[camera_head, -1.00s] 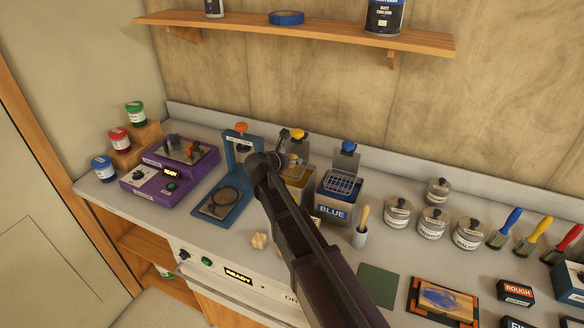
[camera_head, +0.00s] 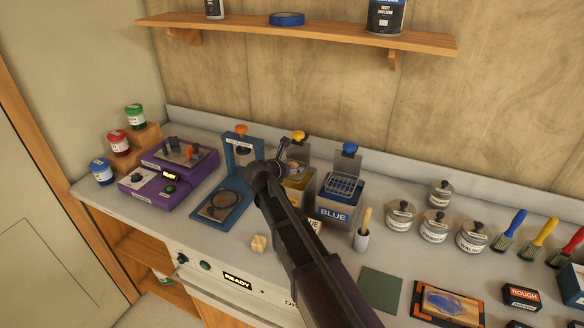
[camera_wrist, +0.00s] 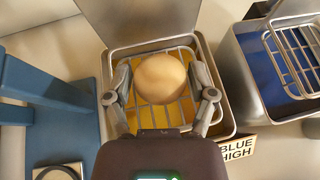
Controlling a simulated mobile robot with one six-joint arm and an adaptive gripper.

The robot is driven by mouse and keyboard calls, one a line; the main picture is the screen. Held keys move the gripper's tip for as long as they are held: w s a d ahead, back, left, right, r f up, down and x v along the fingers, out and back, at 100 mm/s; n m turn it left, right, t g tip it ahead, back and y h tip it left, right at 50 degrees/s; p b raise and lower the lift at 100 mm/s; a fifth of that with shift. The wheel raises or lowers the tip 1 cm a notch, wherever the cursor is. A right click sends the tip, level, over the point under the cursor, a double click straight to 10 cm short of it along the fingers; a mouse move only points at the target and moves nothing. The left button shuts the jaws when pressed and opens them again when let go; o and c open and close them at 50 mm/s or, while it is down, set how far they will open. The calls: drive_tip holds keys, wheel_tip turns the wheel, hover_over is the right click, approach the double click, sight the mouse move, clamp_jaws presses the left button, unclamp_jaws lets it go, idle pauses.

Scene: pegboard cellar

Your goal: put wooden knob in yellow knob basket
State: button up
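The wooden knob (camera_wrist: 161,78) is a pale round ball between the fingers of my gripper (camera_wrist: 161,88) in the wrist view. The fingers lie close along both its sides and appear shut on it. The yellow knob basket (camera_wrist: 186,52) is a wire basket in a metal tank with yellow liquid, directly beneath the knob. I cannot tell how far the knob is above the basket floor. In the head view my gripper (camera_head: 291,166) is over the yellow-topped station (camera_head: 298,136), and my arm hides much of the tank.
The blue tank (camera_head: 334,211) with its own wire basket stands just right. A blue stand (camera_head: 232,205) is to the left. Pale wooden pieces (camera_head: 258,243) lie on the counter in front. Lidded tins (camera_head: 434,224) and brushes are farther right. A shelf (camera_head: 300,30) runs above.

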drive_tip(key=shift+r, duration=0.15)
drive_tip(key=shift+s+r+p, duration=0.1)
drive_tip(key=shift+r+p, duration=0.05)
drive_tip(key=shift+p, duration=0.15)
drive_tip(key=shift+s+a+r, duration=0.2)
drive_tip(key=shift+s+a, duration=0.05)
drive_tip(key=shift+s, duration=0.05)
drive_tip(key=p+v, duration=0.5)
drive_tip(key=v, duration=0.6)
